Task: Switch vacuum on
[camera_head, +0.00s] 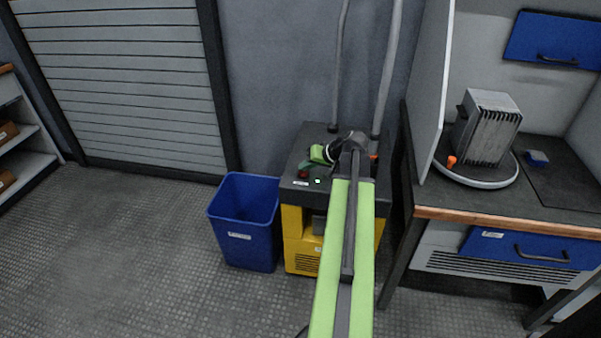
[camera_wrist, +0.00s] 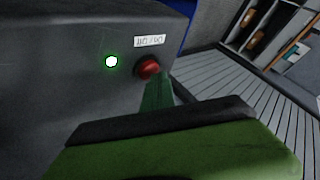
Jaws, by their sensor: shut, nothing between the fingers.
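The vacuum unit (camera_head: 302,248) is a yellow and black box against the back wall, with two grey hoses rising from its top. Its red button (camera_wrist: 149,68) sits beside an upside-down "On / Off" label (camera_wrist: 149,41). A small green light (camera_wrist: 111,61) left of the button glows; it also shows in the head view (camera_head: 318,181). My gripper (camera_head: 318,154) is over the unit's top, shut and empty. In the wrist view its narrow green tip (camera_wrist: 157,90) reaches right up to the button's lower edge; I cannot tell whether they touch.
A blue bin (camera_head: 244,222) stands on the floor just left of the unit. A workbench (camera_head: 520,222) with a finned metal block (camera_head: 487,128) on a round plate is close on the right. Open floor (camera_head: 120,250) lies to the left.

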